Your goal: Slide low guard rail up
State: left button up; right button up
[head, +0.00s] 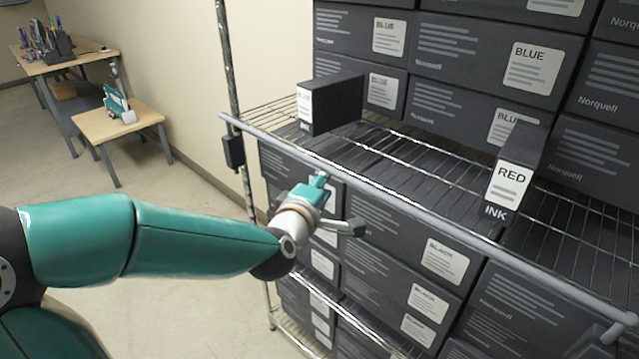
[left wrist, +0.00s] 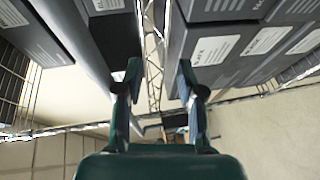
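The low guard rail (head: 400,204) is a long grey bar along the front edge of the wire shelf. It runs from the upright post down to the lower right. A grey bar, likely this rail, also shows in the left wrist view (left wrist: 72,30), passing left of and behind the left finger. My left gripper (head: 338,203) is just below and in front of the rail, near its left part. Its two fingers are apart in the left wrist view (left wrist: 160,78), with nothing held between them. My right gripper is out of view.
A BLUE box (head: 333,103) and a RED ink box (head: 514,178) stand on the shelf behind the rail. Dark cartons (head: 405,255) fill the level below. A metal post (head: 230,65) rises at the left. The floor (head: 170,205) left of the rack is open.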

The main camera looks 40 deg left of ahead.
pick_arm(q)
grip_shut()
jog(key=shift+o, duration=0.5)
grip_release()
